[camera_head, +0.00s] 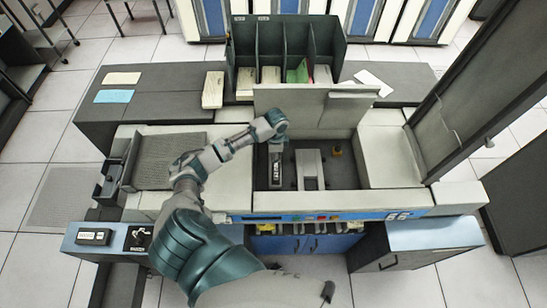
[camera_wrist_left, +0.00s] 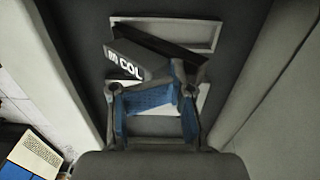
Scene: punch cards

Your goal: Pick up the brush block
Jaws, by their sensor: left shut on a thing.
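The brush block is a dark block with white "COL" lettering. It shows in the left wrist view (camera_wrist_left: 126,61) and, small, in the head view (camera_head: 276,172) inside the open bay of the machine. My left gripper (camera_head: 277,147) reaches down into this bay from above. In the left wrist view the gripper (camera_wrist_left: 152,88), with blue finger pads, is shut on the block's near end. The block sits tilted relative to a pale rectangular frame (camera_wrist_left: 214,36) beneath it. Whether its underside touches anything is hidden. My right gripper is out of view.
The bay (camera_head: 345,176) has a pale raised piece (camera_head: 309,167) just right of the block and a small orange-brown part (camera_head: 337,152). A raised lid (camera_head: 300,110) stands behind. A dark card rack (camera_head: 285,50) is at the back. A tall grey panel (camera_head: 470,85) rises at the right.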

